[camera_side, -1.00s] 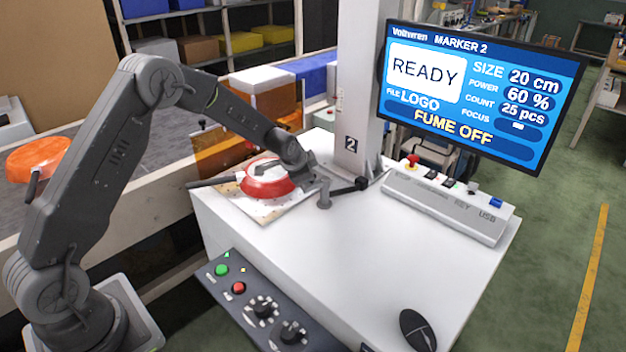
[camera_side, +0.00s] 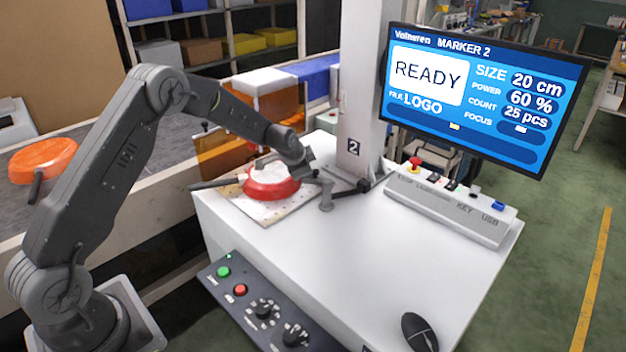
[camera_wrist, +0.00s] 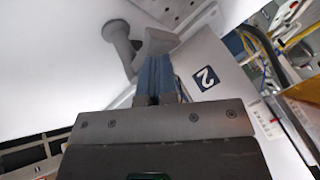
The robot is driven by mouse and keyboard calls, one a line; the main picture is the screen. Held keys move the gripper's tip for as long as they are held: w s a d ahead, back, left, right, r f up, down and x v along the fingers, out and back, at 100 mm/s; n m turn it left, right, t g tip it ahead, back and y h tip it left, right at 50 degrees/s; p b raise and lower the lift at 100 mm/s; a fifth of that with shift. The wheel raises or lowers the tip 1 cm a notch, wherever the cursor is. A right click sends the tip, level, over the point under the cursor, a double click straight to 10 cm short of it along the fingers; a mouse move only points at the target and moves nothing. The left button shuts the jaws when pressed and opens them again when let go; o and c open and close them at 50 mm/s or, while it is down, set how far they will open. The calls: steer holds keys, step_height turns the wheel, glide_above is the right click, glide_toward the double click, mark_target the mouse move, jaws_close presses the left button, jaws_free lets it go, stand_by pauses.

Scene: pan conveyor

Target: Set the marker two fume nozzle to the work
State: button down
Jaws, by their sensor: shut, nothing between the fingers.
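The fume nozzle shows in the side view as a short grey post (camera_side: 326,195) with a dark arm (camera_side: 350,190) on the white machine table. In the wrist view its post (camera_wrist: 120,42) and a flared grey head (camera_wrist: 158,40) lie right at my fingertips. My gripper (camera_side: 311,172) is shut and empty, between the red pan and the column; its fingers (camera_wrist: 155,75) look close to or touching the head. The red pan (camera_side: 272,190) sits on the work plate (camera_side: 262,215), its dark handle pointing left. The marker 2 screen (camera_side: 482,95) reads READY, with no fume text.
The column (camera_side: 362,90) marked 2 stands just behind my gripper. A button box (camera_side: 445,212) and a mouse (camera_side: 419,332) are on the table, with clear white surface in front. An orange pan (camera_side: 43,160) lies on the conveyor at left. A control panel (camera_side: 258,305) hangs at the front.

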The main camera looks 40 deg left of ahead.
steer(key=shift+w+d, duration=0.2)
steer(key=shift+d, duration=0.6)
steer(key=shift+r, duration=0.15)
steer(key=v, duration=1.3)
steer(key=shift+s+r, duration=0.2)
steer(key=shift+s, duration=0.1)
